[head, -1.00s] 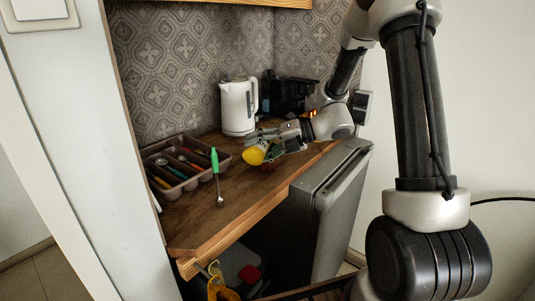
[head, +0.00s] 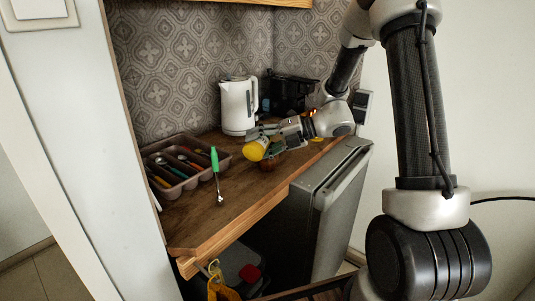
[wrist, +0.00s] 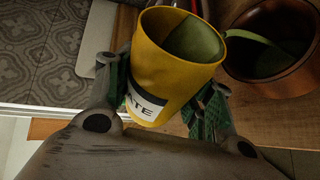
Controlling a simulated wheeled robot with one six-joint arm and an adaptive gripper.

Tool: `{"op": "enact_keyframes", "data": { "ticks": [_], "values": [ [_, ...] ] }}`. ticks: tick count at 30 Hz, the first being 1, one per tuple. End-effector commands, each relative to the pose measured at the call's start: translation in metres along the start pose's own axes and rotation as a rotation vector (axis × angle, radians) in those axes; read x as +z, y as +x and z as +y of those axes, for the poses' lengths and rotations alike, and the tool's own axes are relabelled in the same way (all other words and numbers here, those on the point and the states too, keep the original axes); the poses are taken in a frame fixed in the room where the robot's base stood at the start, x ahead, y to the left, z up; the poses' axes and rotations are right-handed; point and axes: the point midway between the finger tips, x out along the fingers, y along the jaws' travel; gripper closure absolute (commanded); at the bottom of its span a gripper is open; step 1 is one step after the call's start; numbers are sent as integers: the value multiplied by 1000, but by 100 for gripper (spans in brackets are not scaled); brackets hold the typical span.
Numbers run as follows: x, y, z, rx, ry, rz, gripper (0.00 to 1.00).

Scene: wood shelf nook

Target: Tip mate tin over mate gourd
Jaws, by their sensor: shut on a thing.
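The mate tin (wrist: 172,62) is a yellow cylinder with a white label reading "ATE". Green contents show in its mouth in the wrist view. My gripper (wrist: 165,95) is shut on its sides, one finger on each. In the head view the tin (head: 254,151) is tilted, held above the counter by my gripper (head: 262,142). The mate gourd (wrist: 258,88) is a round brown bowl just right of the tin's mouth, dark green inside. A pale green curved strip shows across its opening; I cannot tell what it is. In the head view the gourd (head: 272,160) is partly hidden.
A white kettle (head: 238,107) and a black appliance (head: 290,94) stand behind on the wooden counter (head: 215,215). A cutlery tray (head: 178,192) and a green-handled utensil (head: 215,160) are at the left.

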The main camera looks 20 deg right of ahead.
Motion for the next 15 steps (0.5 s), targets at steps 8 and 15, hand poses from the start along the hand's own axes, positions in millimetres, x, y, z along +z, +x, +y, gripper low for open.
{"op": "enact_keyframes", "data": {
  "ticks": [8,15],
  "values": [
    [2,-2,3,6,15,5,77],
    [3,-3,5,12,29,8,77]
  ]
}}
